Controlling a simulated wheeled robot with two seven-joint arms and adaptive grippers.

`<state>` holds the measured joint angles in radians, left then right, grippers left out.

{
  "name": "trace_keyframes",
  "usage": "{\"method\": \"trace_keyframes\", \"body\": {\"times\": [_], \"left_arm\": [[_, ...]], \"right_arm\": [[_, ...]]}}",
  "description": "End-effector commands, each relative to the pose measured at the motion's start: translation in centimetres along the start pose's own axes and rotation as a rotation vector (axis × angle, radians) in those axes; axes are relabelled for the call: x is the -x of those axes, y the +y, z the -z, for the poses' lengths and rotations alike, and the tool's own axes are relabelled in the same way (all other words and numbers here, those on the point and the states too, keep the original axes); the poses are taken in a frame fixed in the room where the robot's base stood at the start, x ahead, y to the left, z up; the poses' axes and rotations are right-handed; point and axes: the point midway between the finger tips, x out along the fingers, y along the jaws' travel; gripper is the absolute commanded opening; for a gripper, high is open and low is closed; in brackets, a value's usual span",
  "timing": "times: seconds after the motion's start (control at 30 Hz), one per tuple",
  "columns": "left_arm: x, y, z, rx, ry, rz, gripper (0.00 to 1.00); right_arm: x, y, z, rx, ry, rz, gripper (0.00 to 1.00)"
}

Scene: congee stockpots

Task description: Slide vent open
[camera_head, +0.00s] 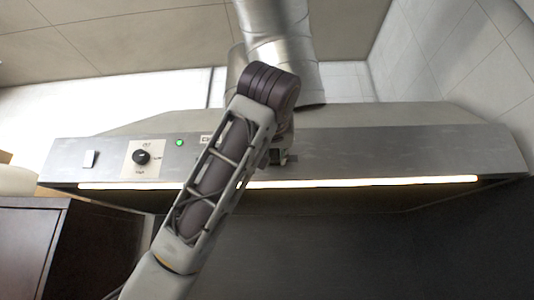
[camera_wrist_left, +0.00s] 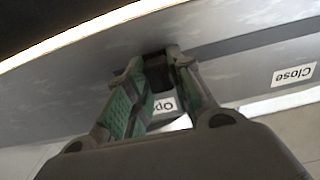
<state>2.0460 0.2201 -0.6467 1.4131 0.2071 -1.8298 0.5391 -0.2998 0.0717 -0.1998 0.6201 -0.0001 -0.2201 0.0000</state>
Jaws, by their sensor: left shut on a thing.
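The vent slider is on the front panel of a metal range hood (camera_head: 400,150). In the left wrist view its dark knob (camera_wrist_left: 157,76) sits between the fingertips of my left gripper (camera_wrist_left: 156,60), which is shut on it. A dark slot (camera_wrist_left: 262,40) runs from the knob to the right there. A "Close" label (camera_wrist_left: 293,75) lies at the right, upside down. An "Op…" label (camera_wrist_left: 165,104) shows partly between the fingers. In the head view my left gripper (camera_head: 282,158) is at the hood front, right of the "Close" label (camera_head: 210,139), and my arm hides the knob.
A black dial (camera_head: 141,157), a white switch (camera_head: 89,159) and a green light (camera_head: 179,142) are on the panel's left. A lit strip (camera_head: 380,183) runs along the lower edge. A metal duct (camera_head: 280,50) rises behind. A brown cabinet (camera_head: 30,245) stands lower left.

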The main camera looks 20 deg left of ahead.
Motion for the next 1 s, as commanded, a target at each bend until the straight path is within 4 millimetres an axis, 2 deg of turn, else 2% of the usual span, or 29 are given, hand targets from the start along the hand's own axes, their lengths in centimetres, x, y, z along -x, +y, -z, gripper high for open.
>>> {"method": "trace_keyframes", "body": {"times": [0.1, 0.3, 0.73, 0.77, 0.9, 1.0], "left_arm": [[0.1, 1.2, 0.1, -0.003, 0.002, -0.003, 0.0], [0.0, 2.2, 0.1, -0.002, 0.002, -0.002, 0.0], [0.1, 2.5, 0.1, -0.001, 0.004, -0.003, 0.0], [0.1, 2.5, 0.1, -0.001, 0.004, -0.003, 0.27], [0.1, 2.5, 0.1, -0.001, 0.003, -0.002, 0.45], [0.0, 2.4, 0.1, -0.001, 0.002, -0.001, 0.45]], "right_arm": [[0.2, 0.4, -0.1, 0.002, -0.001, -0.004, 1.0], [0.3, 0.8, -0.1, 0.003, -0.002, -0.008, 1.0], [0.3, 0.7, -0.1, 0.004, -0.002, -0.007, 1.0], [0.3, 0.7, -0.1, 0.004, -0.002, -0.007, 1.0], [0.3, 0.7, -0.1, 0.004, -0.002, -0.007, 1.0], [0.3, 0.7, -0.1, 0.004, -0.002, -0.007, 1.0]]}}
